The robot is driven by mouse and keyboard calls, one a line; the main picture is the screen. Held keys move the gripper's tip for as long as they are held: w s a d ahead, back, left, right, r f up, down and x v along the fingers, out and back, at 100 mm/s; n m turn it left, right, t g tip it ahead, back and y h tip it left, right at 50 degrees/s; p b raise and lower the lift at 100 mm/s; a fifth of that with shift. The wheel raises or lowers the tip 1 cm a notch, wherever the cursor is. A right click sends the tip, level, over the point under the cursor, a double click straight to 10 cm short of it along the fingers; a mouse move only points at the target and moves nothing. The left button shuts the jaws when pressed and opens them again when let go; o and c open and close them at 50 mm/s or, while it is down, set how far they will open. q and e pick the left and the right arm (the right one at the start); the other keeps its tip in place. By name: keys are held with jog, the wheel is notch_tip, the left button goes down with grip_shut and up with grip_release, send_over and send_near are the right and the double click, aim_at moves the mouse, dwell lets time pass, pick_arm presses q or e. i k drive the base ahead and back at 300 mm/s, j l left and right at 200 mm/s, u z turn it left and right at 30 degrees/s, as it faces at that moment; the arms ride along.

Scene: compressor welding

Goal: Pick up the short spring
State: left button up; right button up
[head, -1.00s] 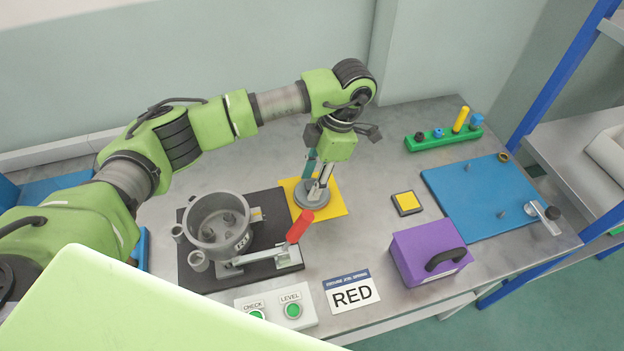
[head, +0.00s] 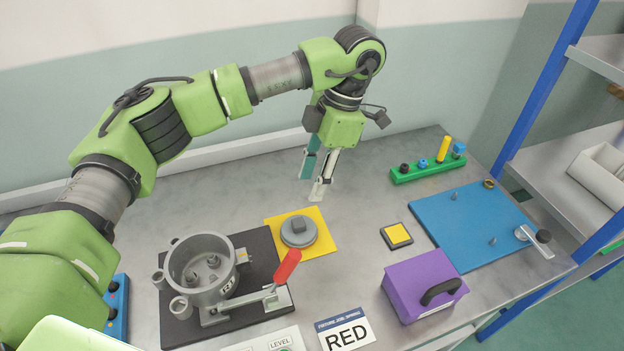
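My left gripper (head: 317,178) hangs in the air behind the round grey lid (head: 298,232), fingers pointing down, apart and empty. The lid lies on a yellow sheet (head: 318,241), clear of the fingers. I cannot pick out the short spring for certain. A green rack (head: 428,171) at the back right holds several small upright pieces: a black one (head: 405,168), a short blue one (head: 423,164), a tall yellow one (head: 443,149) and a larger blue one (head: 459,149). They are too small to tell whether any is a spring. My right gripper is out of view.
A grey pot (head: 202,268) stands on a black plate with a red-handled clamp (head: 287,266) at front left. A purple box (head: 424,285), a yellow button (head: 397,235) and a blue board with pins (head: 475,222) stand right. Bare table lies between sheet and rack.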

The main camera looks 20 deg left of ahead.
aim_at(213, 259)
jog(key=k+l, duration=1.25)
